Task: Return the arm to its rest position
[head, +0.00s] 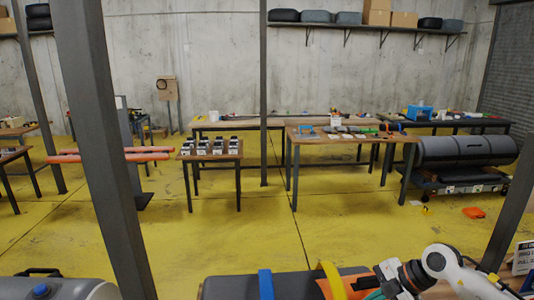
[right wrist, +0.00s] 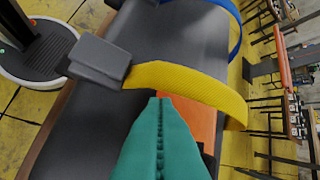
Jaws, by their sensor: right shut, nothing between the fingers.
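My right arm (head: 450,264) reaches in from the lower right of the head view. Its gripper is low at the bottom edge there, only partly visible. In the right wrist view its teal fingers (right wrist: 160,125) are shut together with nothing between them. They point at a dark grey bundle (right wrist: 160,40), close to its yellow strap (right wrist: 190,82) and an orange patch (right wrist: 200,115). I cannot tell whether they touch it. The bundle (head: 228,288) also shows at the bottom of the head view. My left gripper is in neither view.
A blue strap (head: 265,284) also crosses the bundle. A grey box-like buckle (right wrist: 98,60) sits on the yellow strap. A dark post (head: 98,130) stands at the left and another at the right. Tables (head: 350,139) stand further back, with open yellow floor (head: 240,235) before them.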

